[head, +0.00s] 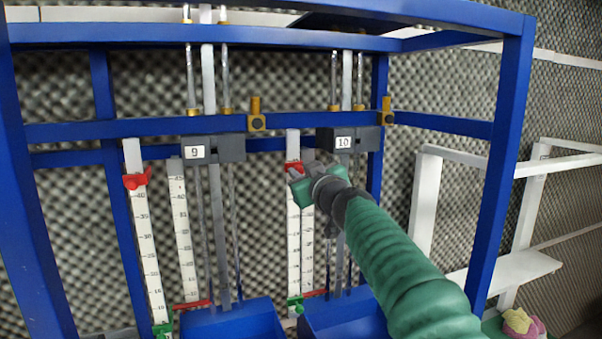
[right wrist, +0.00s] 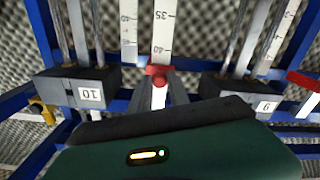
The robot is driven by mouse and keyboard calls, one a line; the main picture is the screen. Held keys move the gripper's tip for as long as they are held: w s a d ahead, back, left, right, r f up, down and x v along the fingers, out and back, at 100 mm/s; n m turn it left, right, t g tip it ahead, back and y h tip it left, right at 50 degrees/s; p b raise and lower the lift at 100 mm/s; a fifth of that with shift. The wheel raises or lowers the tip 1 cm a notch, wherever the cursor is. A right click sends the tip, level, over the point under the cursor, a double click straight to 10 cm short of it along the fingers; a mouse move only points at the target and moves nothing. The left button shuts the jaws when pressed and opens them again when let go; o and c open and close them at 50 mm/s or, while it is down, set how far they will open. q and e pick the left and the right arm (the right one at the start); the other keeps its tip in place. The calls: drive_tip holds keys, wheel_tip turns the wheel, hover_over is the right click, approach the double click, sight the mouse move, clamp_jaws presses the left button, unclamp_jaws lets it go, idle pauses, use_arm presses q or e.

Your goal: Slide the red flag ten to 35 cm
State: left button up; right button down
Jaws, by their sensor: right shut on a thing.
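The red flag ten (head: 293,168) sits near the top of the white scale (head: 293,220) left of the block labelled 10 (head: 343,141). In the right wrist view the flag (right wrist: 157,71) is just beyond the 40 mark, on the side away from 35. My right gripper (head: 309,177) reaches in from the lower right and is shut on the flag; its fingers (right wrist: 158,94) hide part of it. My left gripper is not in view.
A blue frame surrounds the rig. To the left, block 9 (head: 197,152) has its own scale with a red flag (head: 136,180). Blue trays (head: 235,322) stand below. Metal rods and a second scale are close beside scale ten. White shelving (head: 510,268) stands right.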

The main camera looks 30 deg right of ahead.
idle(0.9)
wheel_tip(320, 180, down, 10)
drive_tip(key=b, duration=1.1)
drive_tip(key=shift+b, duration=0.35)
drive_tip(key=c, duration=1.5)
unclamp_jaws()
drive_tip(key=shift+c, duration=0.2)
drive_tip(key=o, duration=0.3)
drive_tip(key=shift+w+d+f, duration=0.1)
drive_tip(key=shift+w, duration=0.05)
